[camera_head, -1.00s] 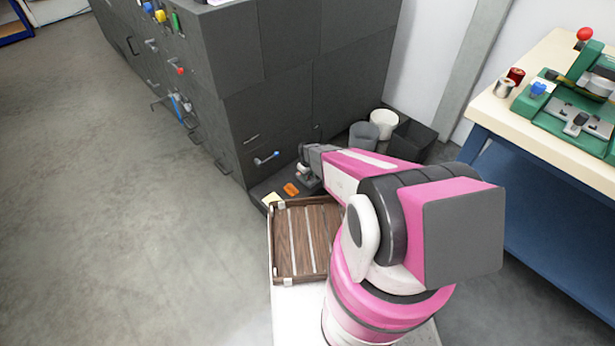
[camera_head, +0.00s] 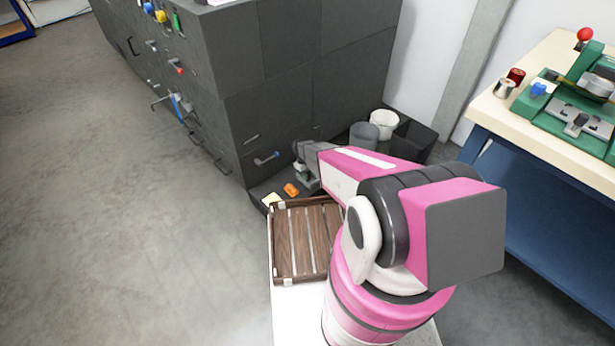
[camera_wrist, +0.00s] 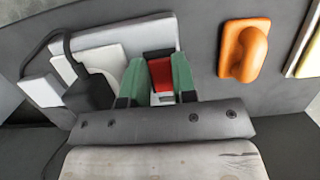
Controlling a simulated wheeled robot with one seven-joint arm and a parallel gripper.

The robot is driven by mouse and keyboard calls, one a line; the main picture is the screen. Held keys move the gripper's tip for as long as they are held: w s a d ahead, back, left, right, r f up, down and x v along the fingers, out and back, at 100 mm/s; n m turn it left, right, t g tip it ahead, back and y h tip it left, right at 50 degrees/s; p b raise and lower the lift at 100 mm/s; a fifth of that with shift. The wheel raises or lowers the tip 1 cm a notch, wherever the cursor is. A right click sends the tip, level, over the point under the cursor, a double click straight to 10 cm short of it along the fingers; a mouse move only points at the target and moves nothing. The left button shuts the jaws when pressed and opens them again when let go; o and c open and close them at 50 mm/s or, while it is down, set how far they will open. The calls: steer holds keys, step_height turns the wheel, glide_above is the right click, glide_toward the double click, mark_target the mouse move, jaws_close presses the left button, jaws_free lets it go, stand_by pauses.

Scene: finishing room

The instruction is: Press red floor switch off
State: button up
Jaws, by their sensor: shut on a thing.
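In the wrist view the red switch (camera_wrist: 160,68) sits between the two green fingertips of my gripper (camera_wrist: 157,78). The fingers are shut on its sides. A pale piece shows just below the red part. In the head view my gripper (camera_head: 302,172) is low at the foot of the dark cabinet, and the red switch is hidden there. A black block with a cable (camera_wrist: 90,92) and pale plates (camera_wrist: 128,35) lie left of the fingers in the wrist view.
An orange handle-like piece (camera_wrist: 243,50) lies right of the fingers; it also shows in the head view (camera_head: 291,189). The dark cabinet (camera_head: 285,75) stands behind. A slatted wooden crate (camera_head: 291,242) is in front. Bins (camera_head: 383,124) and a workbench (camera_head: 560,160) are at right. Open floor lies left.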

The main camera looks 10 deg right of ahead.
stand_by(0.3)
steer(key=o, duration=0.6)
steer(key=shift+o, duration=0.2)
steer(key=v, duration=1.1)
steer(key=shift+a, duration=0.2)
steer(key=shift+w+f, duration=0.1)
steer(key=shift+f, duration=0.05)
steer(key=s+d+r+m+t, duration=0.1)
steer(key=s+d+r+m, duration=0.2)
steer(key=s+r, duration=0.8)
steer(key=s+d+r+m+t+y, duration=0.1)
steer(key=s+d+r+m, duration=0.3)
steer(key=s+r, duration=0.7)
step_height(320, 180, up, 8)
steer(key=shift+d+r, duration=0.15)
steer(key=shift+d, duration=0.7)
